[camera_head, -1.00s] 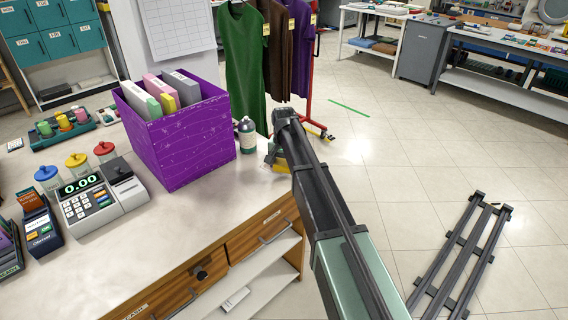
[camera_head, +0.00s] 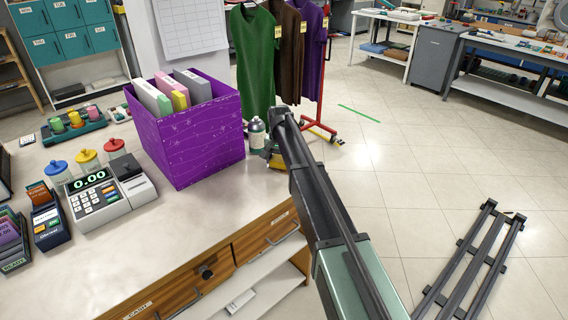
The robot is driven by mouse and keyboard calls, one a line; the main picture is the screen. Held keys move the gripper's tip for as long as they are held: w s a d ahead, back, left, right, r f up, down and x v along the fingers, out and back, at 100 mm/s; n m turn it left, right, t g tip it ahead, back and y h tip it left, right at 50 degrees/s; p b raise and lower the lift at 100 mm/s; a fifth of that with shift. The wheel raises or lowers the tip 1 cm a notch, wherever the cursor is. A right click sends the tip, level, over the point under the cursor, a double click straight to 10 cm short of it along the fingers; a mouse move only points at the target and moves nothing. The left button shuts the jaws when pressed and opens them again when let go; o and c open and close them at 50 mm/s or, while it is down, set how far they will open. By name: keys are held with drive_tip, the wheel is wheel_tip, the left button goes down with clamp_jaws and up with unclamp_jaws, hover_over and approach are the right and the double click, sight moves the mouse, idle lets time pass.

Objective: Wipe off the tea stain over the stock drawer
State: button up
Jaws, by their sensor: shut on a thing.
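My gripper (camera_head: 270,152) is at the far right end of the counter top (camera_head: 190,225), low over the surface and partly hidden by my own arm. It is shut on a small yellow thing (camera_head: 278,162), perhaps a sponge or cloth, which seems to be at the counter surface; contact cannot be told. Two wooden drawers are in the counter front: a left one (camera_head: 190,283) labelled CASH and a right one (camera_head: 262,238) whose label is too small to read. I see no clear tea stain on the counter; it may be hidden behind my gripper or arm.
A cash register (camera_head: 100,197) and lidded jars are further left. Clothes (camera_head: 255,60) hang behind. The counter front middle is clear.

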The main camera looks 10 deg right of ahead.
drive_tip(key=w+a, duration=0.2)
drive_tip(key=w, duration=0.1)
drive_tip(key=shift+w, duration=0.25)
drive_tip(key=shift+s+d, duration=0.95)
drive_tip(key=shift+s, duration=0.65)
drive_tip(key=shift+s+d, duration=0.9)
drive_tip(key=shift+s, duration=0.7)
drive_tip(key=shift+s+d, duration=0.95)
drive_tip(key=shift+s, duration=0.65)
drive_tip(key=shift+a, duration=0.1)
drive_tip(key=shift+w+a, duration=1.4)
drive_tip(key=shift+w, duration=0.55)
drive_tip(key=shift+w+a, duration=0.8)
drive_tip(key=shift+w, duration=0.5)
drive_tip(key=shift+w+a, duration=0.75)
drive_tip(key=shift+w, duration=0.55)
drive_tip(key=shift+s+d, duration=0.85)
drive_tip(key=shift+s, duration=0.6)
drive_tip(key=shift+s+d, duration=0.85)
drive_tip(key=shift+s, duration=0.55)
drive_tip(key=shift+s+d, duration=0.85)
drive_tip(key=shift+s, duration=0.6)
drive_tip(key=shift+s+d+r+p, duration=0.25)
drive_tip(key=shift+s+r+p, duration=0.15)
drive_tip(key=shift+r+p, duration=0.1)
wheel_tip(320, 180, up, 6)
drive_tip(key=p, duration=0.6)
drive_tip(key=shift+r, duration=0.2)
